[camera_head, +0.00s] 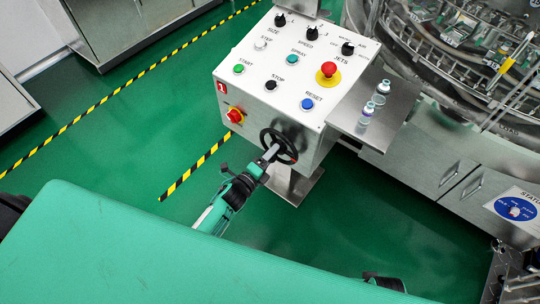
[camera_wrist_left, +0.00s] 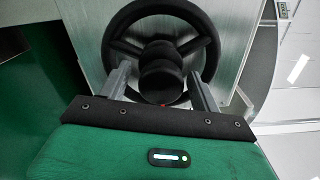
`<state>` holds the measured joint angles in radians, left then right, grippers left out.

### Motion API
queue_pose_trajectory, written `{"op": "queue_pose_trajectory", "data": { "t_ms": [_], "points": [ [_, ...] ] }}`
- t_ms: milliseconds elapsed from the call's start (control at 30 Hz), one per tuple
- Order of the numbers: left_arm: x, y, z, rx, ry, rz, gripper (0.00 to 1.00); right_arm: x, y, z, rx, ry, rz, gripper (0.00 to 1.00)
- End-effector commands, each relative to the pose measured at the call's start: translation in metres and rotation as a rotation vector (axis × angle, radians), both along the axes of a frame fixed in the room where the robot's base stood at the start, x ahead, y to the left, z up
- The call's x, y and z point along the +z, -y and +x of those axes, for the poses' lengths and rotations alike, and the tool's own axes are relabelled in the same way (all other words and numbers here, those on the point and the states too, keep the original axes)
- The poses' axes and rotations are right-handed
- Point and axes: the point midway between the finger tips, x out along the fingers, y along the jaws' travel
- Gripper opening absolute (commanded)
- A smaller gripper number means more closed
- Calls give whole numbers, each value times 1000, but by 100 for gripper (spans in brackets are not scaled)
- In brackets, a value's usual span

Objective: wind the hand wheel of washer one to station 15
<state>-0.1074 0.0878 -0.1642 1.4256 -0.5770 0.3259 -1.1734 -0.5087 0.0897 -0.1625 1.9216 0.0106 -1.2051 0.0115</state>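The black hand wheel (camera_head: 292,140) is on the lower front of the white control box (camera_head: 262,108), which bears a red label 1. My left gripper (camera_head: 270,153) is at the wheel. In the left wrist view the wheel (camera_wrist_left: 207,35) faces me, and the gripper's two fingers (camera_wrist_left: 160,85) stand apart on either side of its dark central knob (camera_wrist_left: 160,60). Gaps show beside the knob, and I cannot tell whether a finger touches the rim. The station dial (camera_head: 516,208), a white plate with a blue disc, is at the right; its numbers are too small to read.
The box has several buttons and knobs, a red emergency stop (camera_head: 328,70) and a red rotary switch (camera_head: 235,115). Green floor (camera_head: 130,130) is free at left. A dark part of my right arm shows at the bottom.

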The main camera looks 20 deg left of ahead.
Motion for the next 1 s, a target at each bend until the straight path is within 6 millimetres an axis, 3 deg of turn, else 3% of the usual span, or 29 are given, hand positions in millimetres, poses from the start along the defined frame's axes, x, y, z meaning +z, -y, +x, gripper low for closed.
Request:
{"op": "queue_pose_trajectory", "data": {
  "t_ms": [367,800,1000],
  "points": [
    [0,-5,-11,1,1,1,64,0,0,0,0,0,0,0],
    [-1,-33,-91,0,-2,1,64,2,-1,1,1,5,1,0],
    [-1,-43,-118,0,-1,-1,64,7,-1,4,1,16,4,0]
  ]
}}
